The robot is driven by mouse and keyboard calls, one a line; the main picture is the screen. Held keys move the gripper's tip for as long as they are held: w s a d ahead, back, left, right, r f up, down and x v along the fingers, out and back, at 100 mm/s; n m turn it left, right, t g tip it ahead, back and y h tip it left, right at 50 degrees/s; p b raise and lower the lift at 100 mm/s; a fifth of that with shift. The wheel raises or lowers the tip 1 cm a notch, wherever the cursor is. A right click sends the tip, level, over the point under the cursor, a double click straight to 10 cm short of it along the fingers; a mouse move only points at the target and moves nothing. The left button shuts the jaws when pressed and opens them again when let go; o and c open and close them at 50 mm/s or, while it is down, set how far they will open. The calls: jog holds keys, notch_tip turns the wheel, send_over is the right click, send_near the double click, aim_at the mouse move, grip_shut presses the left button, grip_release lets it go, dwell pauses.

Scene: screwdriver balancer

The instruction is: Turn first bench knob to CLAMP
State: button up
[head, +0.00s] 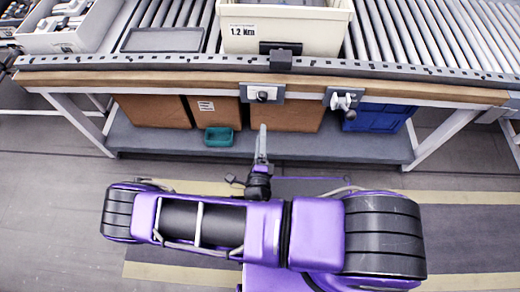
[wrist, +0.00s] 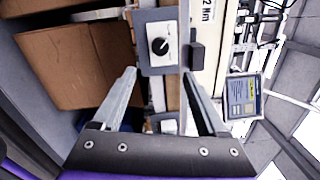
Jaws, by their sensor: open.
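A black round knob (head: 262,95) sits on a grey and white plate on the bench's front edge, below the 1.2 Nm box. In the wrist view the same knob (wrist: 159,46) has a pale pointer line; its labels are too small to read. My gripper (head: 262,130) is just in front of and below the knob in the head view. In the wrist view my gripper (wrist: 160,73) has its fingers spread wide and empty. The knob lies ahead of the tips, roughly centred between them and apart from both. A second bench knob (head: 343,101) sits to the right.
A cream box (head: 285,32) marked 1.2 Nm stands on the roller conveyor, behind a black block (head: 280,57). Cardboard boxes (head: 290,113), a teal tray (head: 218,136) and a blue crate (head: 378,117) are on the shelf below. The floor before the bench is clear.

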jog(key=shift+s+f, duration=0.1)
jog(key=shift+s, duration=2.1)
